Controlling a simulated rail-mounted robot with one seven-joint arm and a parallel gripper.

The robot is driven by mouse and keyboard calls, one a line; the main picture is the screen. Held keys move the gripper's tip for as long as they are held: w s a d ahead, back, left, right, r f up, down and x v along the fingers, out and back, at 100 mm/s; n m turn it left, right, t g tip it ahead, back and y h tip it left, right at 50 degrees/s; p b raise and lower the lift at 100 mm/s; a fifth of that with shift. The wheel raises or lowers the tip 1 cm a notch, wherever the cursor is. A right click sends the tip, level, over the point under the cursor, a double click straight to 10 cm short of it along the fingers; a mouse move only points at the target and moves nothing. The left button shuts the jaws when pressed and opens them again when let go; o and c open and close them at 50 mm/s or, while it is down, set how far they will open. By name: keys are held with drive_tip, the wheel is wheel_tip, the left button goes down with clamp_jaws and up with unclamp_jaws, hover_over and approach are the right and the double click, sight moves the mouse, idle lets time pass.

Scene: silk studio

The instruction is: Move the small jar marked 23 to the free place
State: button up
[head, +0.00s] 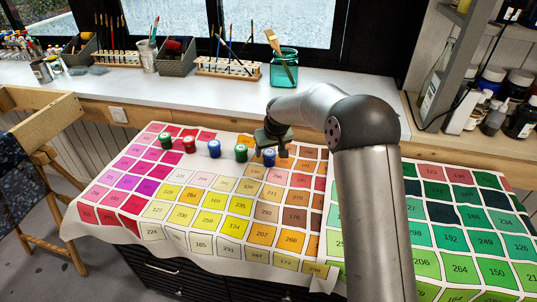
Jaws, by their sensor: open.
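Several small jars stand in a row on the colour chart cloth (200,215). From left to right they are a green-lidded jar (166,140), a red-lidded jar (189,144), a blue-lidded jar (214,148), another green-lidded jar (241,152) and a darker blue jar (268,157). Their markings are too small to read, so I cannot tell which is 23. My gripper (274,149) is open at the right end of the row, just above or beside the darker blue jar. I cannot tell whether it touches it. Which spot is the free place is not clear.
The white windowsill counter (180,88) behind holds brush racks (225,68), a teal glass jar (284,68) and pots. A second, green chart (450,225) lies at right. Dark bottles (520,122) stand at far right. The chart in front of the jars is clear.

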drive_tip(key=v, duration=0.8)
drive_tip(key=shift+r, duration=0.15)
drive_tip(key=s+d+r+m+g+h, duration=0.1)
drive_tip(key=s+d, duration=0.6)
drive_tip(key=s, duration=0.4)
drive_tip(key=s+d+r+m+g+h, duration=0.1)
drive_tip(key=s+d+r+m, duration=0.1)
drive_tip(key=s+d, duration=0.6)
drive_tip(key=s+d+f+m+g, duration=0.1)
drive_tip(key=s+f, duration=0.1)
drive_tip(key=s, duration=0.8)
drive_tip(key=s+d+f+g, duration=0.1)
drive_tip(key=s+d+f, duration=0.1)
drive_tip(key=s, duration=0.9)
drive_tip(key=shift+s+d+m, duration=0.15)
drive_tip(key=shift+d+m, duration=0.1)
drive_tip(key=shift+m, duration=0.15)
drive_tip(key=shift+f, duration=0.1)
wheel_tip(320, 180, up, 7)
drive_tip(key=a+p, duration=0.1)
drive_tip(key=p, duration=0.5)
